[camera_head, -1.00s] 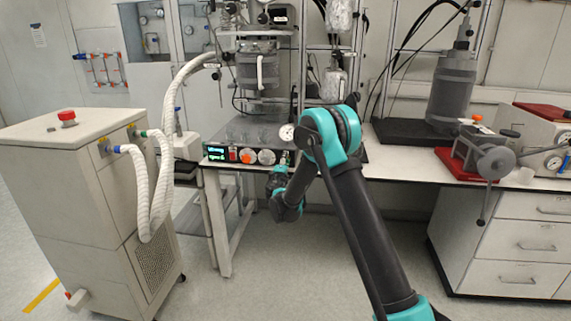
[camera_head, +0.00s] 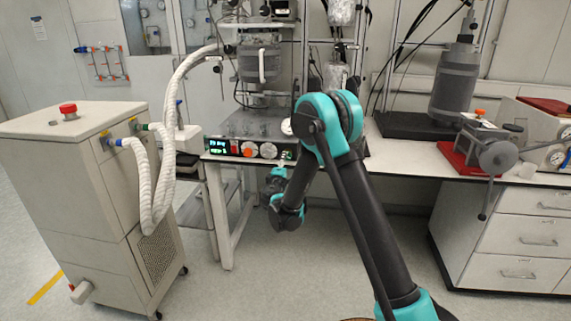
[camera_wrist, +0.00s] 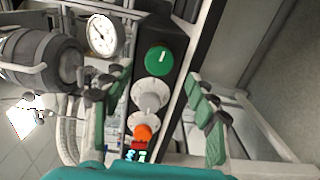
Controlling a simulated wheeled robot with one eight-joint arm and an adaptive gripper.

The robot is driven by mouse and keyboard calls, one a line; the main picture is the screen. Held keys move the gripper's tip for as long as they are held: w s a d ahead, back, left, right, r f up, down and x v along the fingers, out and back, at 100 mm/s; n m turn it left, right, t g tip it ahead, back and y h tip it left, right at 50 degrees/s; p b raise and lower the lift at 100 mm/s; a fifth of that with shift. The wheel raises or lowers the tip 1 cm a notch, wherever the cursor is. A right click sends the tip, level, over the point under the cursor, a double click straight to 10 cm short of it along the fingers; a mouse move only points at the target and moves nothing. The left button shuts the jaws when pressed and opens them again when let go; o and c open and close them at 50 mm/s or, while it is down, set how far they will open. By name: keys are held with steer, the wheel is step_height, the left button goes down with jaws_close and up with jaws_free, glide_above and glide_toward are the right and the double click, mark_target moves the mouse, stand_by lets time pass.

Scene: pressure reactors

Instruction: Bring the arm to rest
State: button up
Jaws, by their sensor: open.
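My arm is bent in the middle of the head view, with its teal elbow in front of the bench and its forearm running down behind it. In the wrist view my gripper (camera_wrist: 157,88) is open, with green-padded fingers spread apart and nothing seen between them. Beyond the fingers is a black control panel (camera_wrist: 152,62) with a green button, white knobs, an orange knob and a lit display. The same panel shows in the head view (camera_head: 228,148), on the bench front near my elbow. The fingers are not clearly seen in the head view.
A white chiller cabinet (camera_head: 65,190) with hoses stands at left. A reactor vessel (camera_head: 260,62) is behind the panel. A round gauge (camera_wrist: 102,35) is near the left finger. A bench with drawers (camera_head: 520,235) and a red-based device (camera_head: 470,160) is at right. Floor between is clear.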

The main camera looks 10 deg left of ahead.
steer(key=s+d+r+m+g+h, duration=0.1)
steer(key=s+d+m+g+h, duration=0.15)
steer(key=d, duration=0.55)
steer(key=s+d+r+m+g+h, duration=0.1)
steer(key=d+r+m, duration=0.15)
steer(key=d, duration=0.45)
steer(key=s+d+f+m+g, duration=0.2)
steer(key=s+d+m+g, duration=0.25)
steer(key=s+d, duration=0.75)
steer(key=s+d+f+m+g, duration=0.3)
steer(key=s+d+m, duration=0.35)
steer(key=s, duration=0.65)
steer(key=s+f+g+y, duration=0.1)
steer(key=s+f+y, duration=0.1)
steer(key=s, duration=0.6)
steer(key=s+f+m+g+y, duration=0.1)
steer(key=s+f+y, duration=0.1)
steer(key=s, duration=0.5)
steer(key=shift+s+a+f+m+g, duration=0.3)
steer(key=shift+s+f+g, duration=0.1)
steer(key=shift+f, duration=0.2)
steer(key=shift+w, duration=0.1)
